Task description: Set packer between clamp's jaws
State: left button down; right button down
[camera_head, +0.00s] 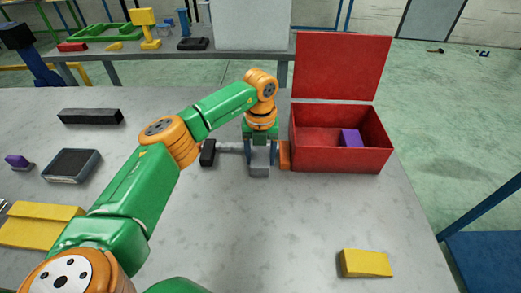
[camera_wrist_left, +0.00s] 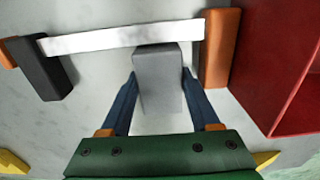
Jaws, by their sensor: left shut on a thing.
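The packer, a small grey block (camera_head: 260,171), is held between the blue fingers of my left gripper (camera_head: 261,155). The wrist view shows the packer (camera_wrist_left: 158,68) with my left gripper (camera_wrist_left: 160,82) shut on its sides. The clamp lies on the table, with a pale bar (camera_head: 231,147), a black jaw (camera_head: 208,153) and an orange jaw (camera_head: 284,155). In the wrist view the packer is in line between the black jaw (camera_wrist_left: 45,68) and the orange jaw (camera_wrist_left: 220,50), nearer the orange one. Its far end meets or overlaps the bar (camera_wrist_left: 120,38). I cannot tell its height above the table.
An open red box (camera_head: 340,159) with a purple block (camera_head: 351,138) stands close right of the clamp. A yellow block (camera_head: 366,263) lies at front right. A black bar (camera_head: 90,117) and dark tray (camera_head: 72,165) lie left. The front middle is clear.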

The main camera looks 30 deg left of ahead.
aim_at(260, 156)
pick_arm(q)
jog(key=shift+c, duration=0.6)
grip_release()
jog(key=shift+s, duration=0.15)
jog(key=shift+d+r, duration=0.1)
notch_tip(260, 156, up, 12)
jog(key=shift+b, duration=0.35)
